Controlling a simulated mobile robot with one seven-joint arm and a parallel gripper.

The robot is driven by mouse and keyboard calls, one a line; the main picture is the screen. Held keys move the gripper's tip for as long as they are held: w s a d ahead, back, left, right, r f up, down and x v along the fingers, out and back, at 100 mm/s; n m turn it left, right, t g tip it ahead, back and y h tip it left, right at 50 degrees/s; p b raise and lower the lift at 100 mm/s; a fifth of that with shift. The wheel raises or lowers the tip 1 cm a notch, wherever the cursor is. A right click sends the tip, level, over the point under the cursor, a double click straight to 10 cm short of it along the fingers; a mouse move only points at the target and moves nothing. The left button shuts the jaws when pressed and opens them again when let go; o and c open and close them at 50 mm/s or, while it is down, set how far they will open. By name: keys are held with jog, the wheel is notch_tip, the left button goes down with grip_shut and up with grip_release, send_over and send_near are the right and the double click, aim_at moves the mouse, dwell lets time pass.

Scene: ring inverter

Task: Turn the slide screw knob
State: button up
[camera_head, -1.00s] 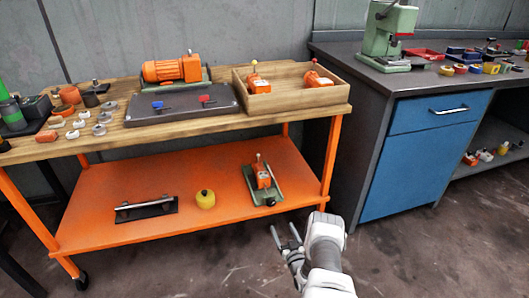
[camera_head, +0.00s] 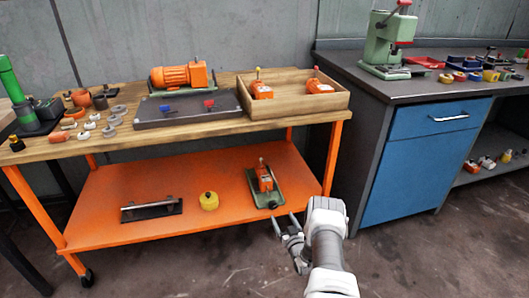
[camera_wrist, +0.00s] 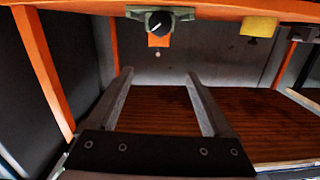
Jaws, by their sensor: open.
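The slide unit (camera_head: 266,187), a green base with an orange block on it, sits on the right part of the orange lower shelf. In the wrist view, which looks upside down, its green end (camera_wrist: 181,14) shows with a round black screw knob (camera_wrist: 157,24) bearing a white mark. My gripper (camera_head: 286,222) is open and empty, just in front of the shelf's front edge near the slide. In the wrist view, the knob lines up between the fingers (camera_wrist: 158,74), beyond their tips and apart from them.
The orange shelf (camera_head: 110,220) also holds a yellow round pot (camera_head: 209,201) and a dark plate with a bar (camera_head: 151,210). The wooden tabletop (camera_head: 180,134) lies above the shelf. A table leg (camera_head: 333,157) and a blue cabinet (camera_head: 415,170) stand to the right.

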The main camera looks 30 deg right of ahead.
jog(key=w+a+r+g+p, duration=0.1)
jog(key=w+r, duration=0.2)
jog(key=r, duration=0.6)
jog(key=w+a+r+n+g+p, duration=0.1)
jog(key=w+r, duration=0.2)
jog(key=r, duration=0.6)
jog(key=w+a+r+g+p, duration=0.1)
jog(key=w+r, duration=0.2)
jog(key=r, duration=0.6)
jog(key=shift+w+a+r+n+p, duration=0.3)
jog(key=shift+r+n, duration=0.1)
jog(key=shift+r, duration=0.1)
